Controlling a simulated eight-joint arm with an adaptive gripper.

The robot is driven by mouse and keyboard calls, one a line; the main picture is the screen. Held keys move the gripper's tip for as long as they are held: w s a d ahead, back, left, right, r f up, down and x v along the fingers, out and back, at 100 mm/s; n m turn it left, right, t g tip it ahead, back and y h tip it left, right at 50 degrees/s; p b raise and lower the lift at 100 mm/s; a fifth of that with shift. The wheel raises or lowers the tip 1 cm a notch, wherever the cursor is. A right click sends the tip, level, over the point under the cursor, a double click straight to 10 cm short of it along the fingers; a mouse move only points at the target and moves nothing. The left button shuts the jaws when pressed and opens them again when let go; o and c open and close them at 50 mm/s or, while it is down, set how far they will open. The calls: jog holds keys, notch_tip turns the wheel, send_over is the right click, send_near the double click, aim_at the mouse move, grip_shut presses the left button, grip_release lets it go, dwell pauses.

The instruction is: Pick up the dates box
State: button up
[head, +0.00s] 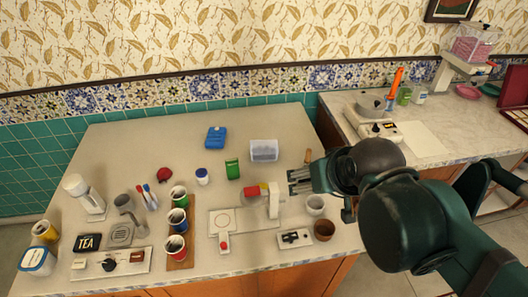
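I cannot read a dates label on any box here. A clear plastic box with a pale top (263,150) sits near the back middle of the left counter. A small green box (232,169) stands upright to its left and nearer. A blue box (216,137) lies farther back on the left. My gripper (298,181) reaches in from the right, over the counter's right part, to the right of and nearer than the clear box. It touches none of these boxes. Its fingers are small and dark, and their opening is unclear.
A white machine with a red cylinder (272,200) stands just left of my gripper. Several cans stand on a wooden strip (183,259) at left. The counter's back left is clear.

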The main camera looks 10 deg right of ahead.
jog(key=w, duration=0.1)
jog(key=m+g+p, duration=0.7)
jog(key=m+p, duration=0.4)
jog(key=m, duration=0.8)
send_over(264, 145)
jog(key=f, duration=1.3)
jog(key=shift+s+f, duration=0.3)
jog(key=shift+f, duration=0.1)
jog(key=shift+w+a+f, duration=0.1)
jog(key=shift+w+f, duration=0.1)
jog(key=shift+f, duration=0.4)
jog(key=shift+f+b, duration=0.3)
jog(key=shift+f, duration=0.95)
